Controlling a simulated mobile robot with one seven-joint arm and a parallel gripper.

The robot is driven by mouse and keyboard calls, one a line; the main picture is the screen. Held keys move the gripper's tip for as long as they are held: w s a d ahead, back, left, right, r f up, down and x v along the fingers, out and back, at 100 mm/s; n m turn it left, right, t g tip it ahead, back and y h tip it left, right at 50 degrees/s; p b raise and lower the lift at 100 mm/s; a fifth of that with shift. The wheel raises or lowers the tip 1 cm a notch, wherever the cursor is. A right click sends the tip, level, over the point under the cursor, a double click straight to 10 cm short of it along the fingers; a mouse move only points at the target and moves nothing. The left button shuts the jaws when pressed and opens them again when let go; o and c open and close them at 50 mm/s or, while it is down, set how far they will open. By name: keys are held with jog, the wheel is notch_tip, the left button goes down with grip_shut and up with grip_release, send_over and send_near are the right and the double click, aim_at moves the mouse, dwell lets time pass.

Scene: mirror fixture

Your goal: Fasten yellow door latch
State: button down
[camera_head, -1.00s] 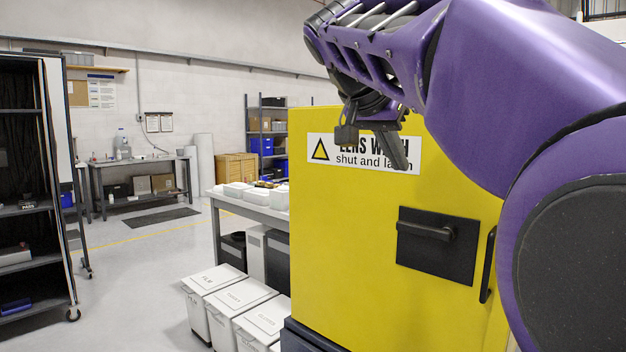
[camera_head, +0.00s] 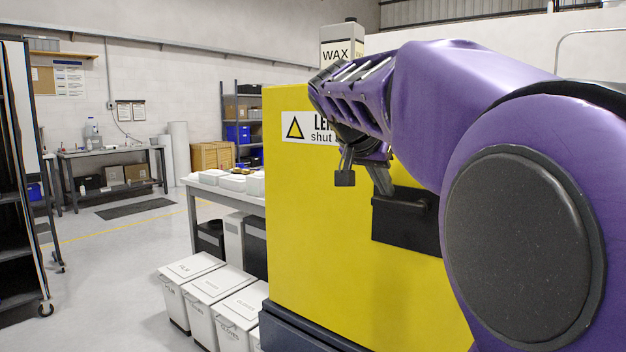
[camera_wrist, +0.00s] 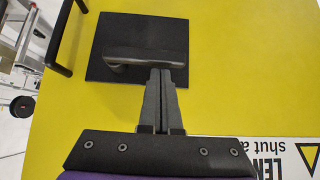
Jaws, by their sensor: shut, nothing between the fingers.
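The yellow door (camera_head: 340,250) fills the middle of the head view and most of the wrist view (camera_wrist: 250,70). Its latch is a black lever handle (camera_head: 402,206) on a square black plate (camera_head: 405,238), also seen in the wrist view as the lever (camera_wrist: 140,57) on its plate (camera_wrist: 110,30). The lever lies roughly horizontal. My gripper (camera_head: 388,192) is shut and empty, at the plate's upper left. In the wrist view my closed fingertips (camera_wrist: 160,74) overlap the lever near its free end; I cannot tell whether they touch. My arm hides the door's right part in the head view.
A black pull handle (camera_wrist: 65,35) stands beside the latch plate. White lidded bins (camera_head: 190,285) and a grey bench (camera_head: 200,190) are left of the cabinet. A dark shelf rack (camera_head: 20,200) stands at far left. Open floor (camera_head: 110,260) lies between.

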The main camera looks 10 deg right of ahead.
aim_at(381, 201)
jog(key=shift+w+a+f+n+g+h+p, duration=0.15)
jog(key=shift+f+n+g+h+p, duration=0.15)
jog(key=shift+f+g+h+p, duration=0.15)
dwell(0.4)
jog(key=shift+w+a+f+g, duration=0.1)
jog(key=shift+f+g, duration=0.1)
jog(key=shift+g, duration=0.05)
jog(key=shift+w+a+f+n+g+h+p, duration=0.1)
jog(key=shift+w+f+n+g+h+p, duration=0.1)
jog(key=shift+f+n+g+h+p, duration=0.5)
jog(key=shift+s+d+f+n+g+h+p, duration=0.15)
jog(key=shift+s+d+f+n+g+h, duration=0.3)
jog(key=shift+f+n+g+h, duration=0.7)
jog(key=shift+s+d+f+n+g+h+p, duration=0.25)
jog(key=shift+s+f+n+g+h, duration=0.25)
jog(key=shift+f+n+h, duration=1.1)
jog(key=shift+s+d+f+n+g+h+p, duration=0.1)
jog(key=shift+s+d+f+n+g+h, duration=0.4)
jog(key=shift+f+n+g+h, duration=0.9)
jog(key=shift+r+m+t+h, duration=0.3)
jog(key=shift+m+t, duration=0.15)
jog(key=shift+t, duration=0.1)
